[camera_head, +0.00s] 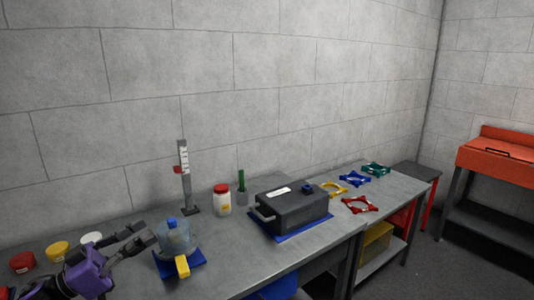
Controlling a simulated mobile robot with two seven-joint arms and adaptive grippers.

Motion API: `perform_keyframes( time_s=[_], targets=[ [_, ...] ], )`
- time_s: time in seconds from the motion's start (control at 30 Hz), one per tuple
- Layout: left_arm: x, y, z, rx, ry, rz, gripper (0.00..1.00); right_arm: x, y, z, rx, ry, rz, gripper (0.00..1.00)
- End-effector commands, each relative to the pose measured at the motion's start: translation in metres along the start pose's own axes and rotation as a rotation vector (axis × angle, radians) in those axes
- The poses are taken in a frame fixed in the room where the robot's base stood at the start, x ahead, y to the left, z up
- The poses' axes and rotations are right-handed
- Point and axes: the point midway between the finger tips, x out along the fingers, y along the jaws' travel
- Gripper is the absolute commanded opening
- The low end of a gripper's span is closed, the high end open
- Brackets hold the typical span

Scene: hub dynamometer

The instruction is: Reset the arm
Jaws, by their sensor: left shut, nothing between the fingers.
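My left arm comes in from the lower left, with a purple section. Its gripper (148,238) is shut and empty, above the workbench (230,262) at the left of the head view. The fingertips look close to the left side of a clear, rounded container with a blue cap (173,224); I cannot tell whether they touch it. My right gripper is not in view.
The container stands on a blue mat (196,262) with a yellow block (182,267) in front. A grey stand (185,175), white jar (221,200) and black box (292,207) are behind or right. Red (22,263) and yellow (57,250) lidded things are left.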

Motion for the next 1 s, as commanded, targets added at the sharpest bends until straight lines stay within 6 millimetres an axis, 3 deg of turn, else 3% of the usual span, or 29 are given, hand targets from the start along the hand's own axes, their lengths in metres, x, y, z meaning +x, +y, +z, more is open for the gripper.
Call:
perform_keyframes(
  time_s=[0.07, 0.1, 0.27, 0.47, 0.57, 0.7, 0.83, 1.0],
  targets=[
    [-0.001, 0.001, 0.002, -0.002, 0.000, -0.005, 0.00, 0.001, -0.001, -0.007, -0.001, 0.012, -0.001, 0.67],
    [-0.009, 0.007, 0.021, -0.009, -0.003, -0.060, 0.00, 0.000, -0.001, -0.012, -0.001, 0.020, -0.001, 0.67],
    [-0.035, 0.025, 0.075, 0.001, -0.036, -0.249, 0.00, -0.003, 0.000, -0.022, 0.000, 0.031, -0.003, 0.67],
    [-0.086, 0.069, 0.153, -0.002, -0.166, -0.518, 0.00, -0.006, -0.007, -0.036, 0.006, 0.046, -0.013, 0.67],
    [-0.122, 0.109, 0.196, -0.016, -0.288, -0.670, 0.00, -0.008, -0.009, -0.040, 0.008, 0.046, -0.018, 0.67],
    [-0.177, 0.182, 0.248, -0.056, -0.520, -0.848, 0.00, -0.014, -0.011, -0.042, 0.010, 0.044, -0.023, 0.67],
    [-0.218, 0.259, 0.279, -0.116, -0.746, -0.942, 0.00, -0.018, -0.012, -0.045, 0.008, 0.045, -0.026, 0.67],
    [-0.249, 0.339, 0.298, -0.199, -0.969, -0.973, 0.00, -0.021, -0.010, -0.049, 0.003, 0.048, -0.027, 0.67]
  ],
)
